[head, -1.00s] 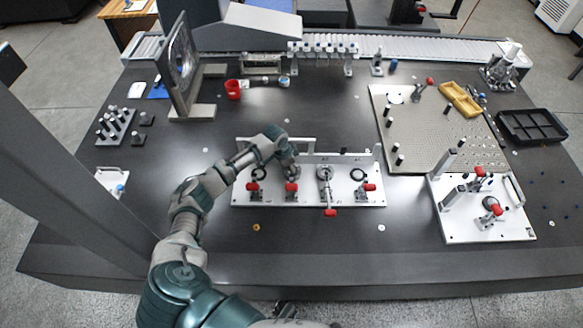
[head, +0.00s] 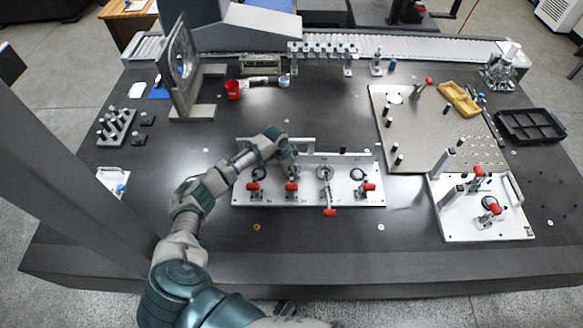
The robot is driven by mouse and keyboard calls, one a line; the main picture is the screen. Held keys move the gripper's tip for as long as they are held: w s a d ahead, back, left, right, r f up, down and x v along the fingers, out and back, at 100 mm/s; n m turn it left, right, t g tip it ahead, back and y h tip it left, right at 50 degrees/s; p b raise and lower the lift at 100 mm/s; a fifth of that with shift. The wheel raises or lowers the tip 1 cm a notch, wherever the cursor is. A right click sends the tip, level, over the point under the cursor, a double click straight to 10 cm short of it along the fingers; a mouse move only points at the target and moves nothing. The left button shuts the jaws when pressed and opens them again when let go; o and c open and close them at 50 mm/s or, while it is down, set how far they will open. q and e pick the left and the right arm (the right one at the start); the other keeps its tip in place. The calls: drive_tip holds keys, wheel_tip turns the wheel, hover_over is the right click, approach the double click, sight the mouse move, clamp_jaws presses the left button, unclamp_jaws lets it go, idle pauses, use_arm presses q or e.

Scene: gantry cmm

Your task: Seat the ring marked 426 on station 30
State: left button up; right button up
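A white fixture plate (head: 272,201) lies on the dark table in front of me, with several stations in a row and red-handled clamps. A dark ring (head: 259,174) shows at its left station, and another dark ring (head: 357,174) at its right station. A grey round part (head: 324,172) sits between them. The markings are too small to read, so I cannot tell which ring is 426 or which station is 30. My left gripper (head: 291,164) is low over the plate at the second station from the left and hides it. Its fingers are too small to judge. My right gripper is not in view.
A red clamp handle (head: 330,212) sticks out over the plate's front edge. A perforated plate (head: 425,135) and a second white fixture (head: 460,228) are at the right. An upright frame (head: 181,62) stands at the back left. The table's front strip is mostly clear.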

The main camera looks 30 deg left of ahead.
sight(284, 171)
use_arm(q)
drive_tip(key=shift+f, duration=0.55)
drive_tip(key=o, duration=1.6)
drive_tip(key=shift+r, duration=0.1)
drive_tip(key=v, duration=1.1)
drive_tip(key=shift+d+r, duration=0.1)
drive_tip(key=shift+r, duration=0.15)
